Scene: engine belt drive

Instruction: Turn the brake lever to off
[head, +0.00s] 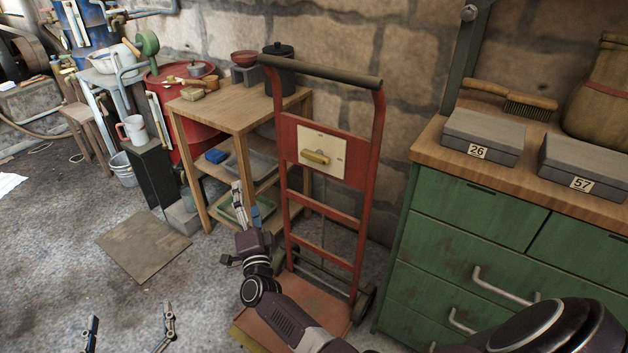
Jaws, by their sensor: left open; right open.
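The brake lever appears to be the yellow handle (316,157) on a cream panel (323,144). The panel is mounted on a red hand truck (287,134) that stands upright. The handle lies nearly level, tilted slightly down to the right. The small marks on the panel are too small to read. My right gripper (246,203) is open and empty, below and left of the panel and apart from the handle. My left gripper (131,316) is open and empty at the bottom left, over the floor and far from the lever.
A wooden shelf table (238,112) stands just left of the hand truck. A green drawer cabinet (466,233) with grey boxes numbered 26 (484,135) and 57 (584,172) stands at the right. A stone wall is behind. The space before the panel looks clear.

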